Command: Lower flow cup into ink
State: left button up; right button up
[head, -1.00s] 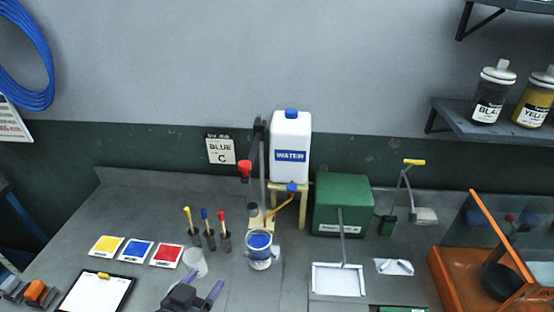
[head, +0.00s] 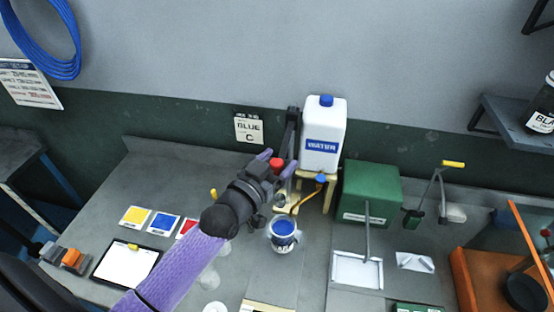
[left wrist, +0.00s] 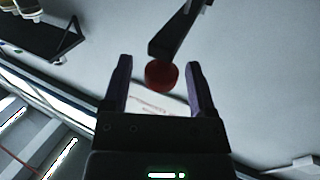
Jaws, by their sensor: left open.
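A can of blue ink (head: 284,228) stands open on the bench, with blue showing at its top. A dark upright stand (head: 293,130) rises behind it, with a red knob (head: 277,164) at its left side, above the can. My left gripper (head: 275,161) is open at the knob. In the left wrist view the round red knob (left wrist: 161,75) lies between the open fingertips, below a dark bar (left wrist: 180,30); I cannot tell whether they touch it. I cannot clearly make out the flow cup; my gripper and arm hide part of the stand. My right gripper is not in view.
A white water container (head: 322,145) stands on a wooden stand right of the knob. A green box (head: 370,190) and a white tray (head: 343,270) are farther right. Colour cards (head: 135,215) and a clipboard (head: 140,258) lie left. My left arm crosses the bench's front.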

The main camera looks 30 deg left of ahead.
pick_arm(q)
jog(key=shift+w, duration=0.1)
grip_shut()
dwell(1.3)
